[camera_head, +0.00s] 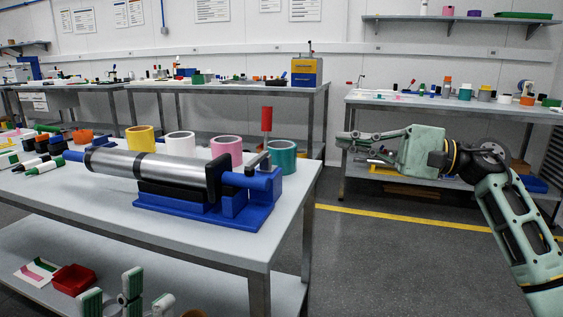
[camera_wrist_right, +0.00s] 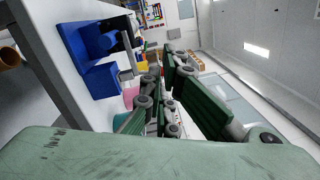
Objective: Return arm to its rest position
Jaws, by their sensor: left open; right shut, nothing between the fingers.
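My right arm comes in from the right in the head view. Its gripper (camera_head: 352,141) is shut and empty, held level over the aisle to the right of the near table (camera_head: 285,220), apart from it. In the right wrist view the gripper's green-padded fingers (camera_wrist_right: 170,95) fill the middle, with nothing held between them. My left gripper (camera_head: 126,293) shows only partly at the bottom left of the head view. It is open, with nothing seen in it, in front of the near table's lower shelf.
A metal cylinder on a blue stand (camera_head: 205,213) with a red-handled lever (camera_head: 266,120) is on the near table. Tape rolls (camera_head: 227,149) stand behind it. A red bin (camera_head: 72,279) is on the lower shelf. A back-right bench (camera_head: 400,101) stands beyond my right arm. The floor (camera_head: 370,255) between is clear.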

